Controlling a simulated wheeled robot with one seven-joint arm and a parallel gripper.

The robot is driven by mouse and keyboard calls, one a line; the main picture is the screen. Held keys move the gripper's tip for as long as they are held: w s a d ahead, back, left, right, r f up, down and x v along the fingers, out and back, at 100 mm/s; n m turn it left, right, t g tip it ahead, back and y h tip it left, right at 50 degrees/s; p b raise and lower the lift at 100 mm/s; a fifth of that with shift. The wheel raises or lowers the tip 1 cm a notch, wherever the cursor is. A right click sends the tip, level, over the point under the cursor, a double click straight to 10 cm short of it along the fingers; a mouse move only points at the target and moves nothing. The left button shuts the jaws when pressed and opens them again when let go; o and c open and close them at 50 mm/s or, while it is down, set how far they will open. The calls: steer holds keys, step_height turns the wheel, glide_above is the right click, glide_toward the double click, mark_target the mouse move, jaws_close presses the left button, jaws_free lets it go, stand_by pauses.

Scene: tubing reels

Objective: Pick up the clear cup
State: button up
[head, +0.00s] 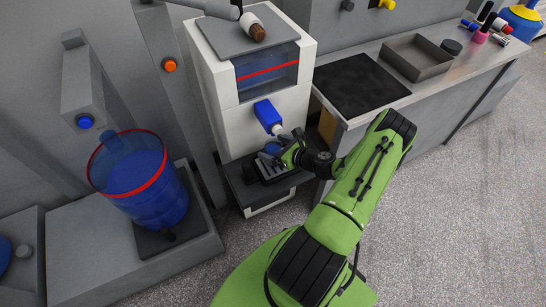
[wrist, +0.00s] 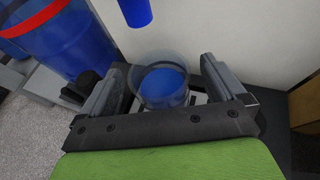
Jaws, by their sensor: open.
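The clear cup (wrist: 164,84) stands upright on the dispenser's drip tray, and blue shows inside it. In the wrist view my gripper (wrist: 157,75) is open, with one finger on each side of the cup. I cannot tell whether either finger touches it. In the head view my gripper (head: 275,160) is at the tray, under the blue spout. The cup (head: 272,148) is partly hidden there behind my gripper, and only some blue of it shows.
The white dispenser (head: 232,128) stands behind the cup, with its blue spout (head: 267,113) overhead. A blue see-through barrel (head: 160,205) with a red rim stands to the left. A counter with a black mat (head: 360,84) and a grey tray (head: 417,58) is to the right.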

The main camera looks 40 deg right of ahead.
steer(key=shift+w+f, duration=0.15)
steer(key=shift+w, duration=0.25)
steer(key=c, duration=1.1)
